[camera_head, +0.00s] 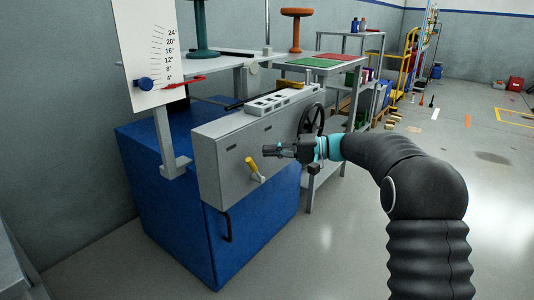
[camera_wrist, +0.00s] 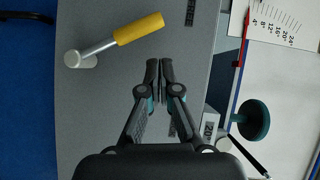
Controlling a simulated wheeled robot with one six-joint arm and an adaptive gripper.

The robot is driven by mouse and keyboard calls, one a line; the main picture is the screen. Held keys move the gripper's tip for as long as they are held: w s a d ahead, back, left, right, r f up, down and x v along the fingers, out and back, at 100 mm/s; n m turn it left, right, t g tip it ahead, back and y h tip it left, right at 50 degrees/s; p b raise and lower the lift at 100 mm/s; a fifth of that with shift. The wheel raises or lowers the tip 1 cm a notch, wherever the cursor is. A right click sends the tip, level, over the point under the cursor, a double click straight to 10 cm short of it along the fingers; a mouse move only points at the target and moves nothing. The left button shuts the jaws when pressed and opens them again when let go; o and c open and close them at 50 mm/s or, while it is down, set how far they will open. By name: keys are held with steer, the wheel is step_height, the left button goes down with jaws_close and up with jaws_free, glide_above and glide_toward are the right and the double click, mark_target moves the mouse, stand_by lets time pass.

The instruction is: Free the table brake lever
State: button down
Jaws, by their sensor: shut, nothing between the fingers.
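The brake lever has a yellow grip (camera_head: 252,165) on a short metal arm and a round pivot, on the front of the grey panel (camera_head: 225,165). In the wrist view the yellow grip (camera_wrist: 139,28) points up and right from its silver pivot (camera_wrist: 72,58). My gripper (camera_head: 266,150) is shut and empty, with its fingers pointing left in the head view, near the grip's upper end. In the wrist view the fingertips (camera_wrist: 159,66) are together below the yellow grip and apart from it in the picture.
A blue cabinet (camera_head: 165,190) with a black handle (camera_head: 226,227) stands below the panel. A black handwheel (camera_head: 311,120) sits right of the lever, behind my gripper. A white angle scale board (camera_head: 150,55) stands upper left. The floor (camera_head: 330,235) in front is clear.

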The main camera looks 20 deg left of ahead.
steer(key=r+v, duration=0.2)
steer(key=v, duration=0.8)
steer(key=shift+d+r, duration=0.1)
step_height(320, 180, down, 9)
steer(key=d+m+t+h, duration=0.1)
steer(key=m+h, duration=0.2)
steer(key=m, duration=0.1)
steer(key=s+d+f+m+t+h+p, duration=0.1)
steer(key=s+d+f+h, duration=0.35)
steer(key=s, duration=0.25)
steer(key=s+d+r+t+h+p, duration=0.2)
steer(key=s+d, duration=0.4)
steer(key=s, duration=0.4)
steer(key=s+d+r+t+h+p, duration=0.2)
steer(key=s+d+r+h, duration=0.2)
steer(key=s, duration=0.6)
steer(key=s+d+r+n+t+h+p, duration=0.1)
steer(key=s+d+r+t+h+p, duration=0.1)
steer(key=s+d+r, duration=0.4)
steer(key=shift+s+d+t+h, duration=0.5)
steer(key=shift+s+d, duration=0.7)
steer(key=shift+s, duration=1.2)
